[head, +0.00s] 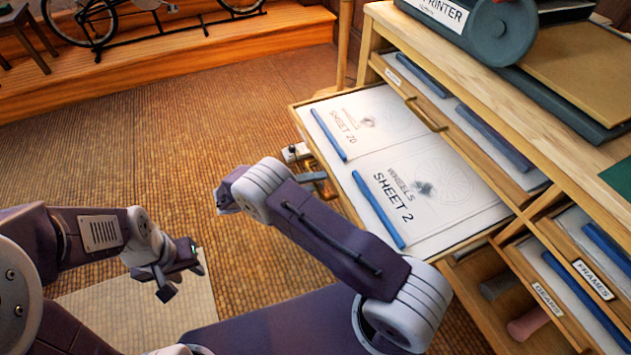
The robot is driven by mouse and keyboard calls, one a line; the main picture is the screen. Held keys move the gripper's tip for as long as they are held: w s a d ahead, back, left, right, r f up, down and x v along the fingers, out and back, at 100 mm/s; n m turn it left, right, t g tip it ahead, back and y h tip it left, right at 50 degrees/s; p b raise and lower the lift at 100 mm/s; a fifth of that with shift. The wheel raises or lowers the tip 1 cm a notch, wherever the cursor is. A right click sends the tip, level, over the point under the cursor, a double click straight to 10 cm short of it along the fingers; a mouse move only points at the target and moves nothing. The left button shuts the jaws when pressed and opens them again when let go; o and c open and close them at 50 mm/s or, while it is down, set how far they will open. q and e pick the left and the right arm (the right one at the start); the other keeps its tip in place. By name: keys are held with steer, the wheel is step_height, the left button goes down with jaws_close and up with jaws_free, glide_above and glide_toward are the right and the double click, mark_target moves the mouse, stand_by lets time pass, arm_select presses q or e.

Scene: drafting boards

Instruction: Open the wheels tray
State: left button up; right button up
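The wheels tray (471,231) is a shallow wooden drawer standing well out from the cabinet. Two white sheets lie in it, marked "WHEELS SHEET 2" (440,195) and "SHEET 20" (370,125), each with a blue strip along its edge. My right gripper (316,178) is at the tray's front edge, low beside it, partly hidden by my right forearm. Whether its fingers close on a handle cannot be seen. My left gripper (180,272) is well left of the tray, above the floor, with its fingers apart and nothing between them.
The wooden cabinet (376,35) fills the right side. Trays labelled "GEARS" (546,298) and "FRAMES" (593,280) are at lower right. A dark printer (495,30) stands on top.

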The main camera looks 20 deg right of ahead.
steer(key=p+v, duration=0.1)
steer(key=v, duration=0.8)
steer(key=shift+p, duration=0.35)
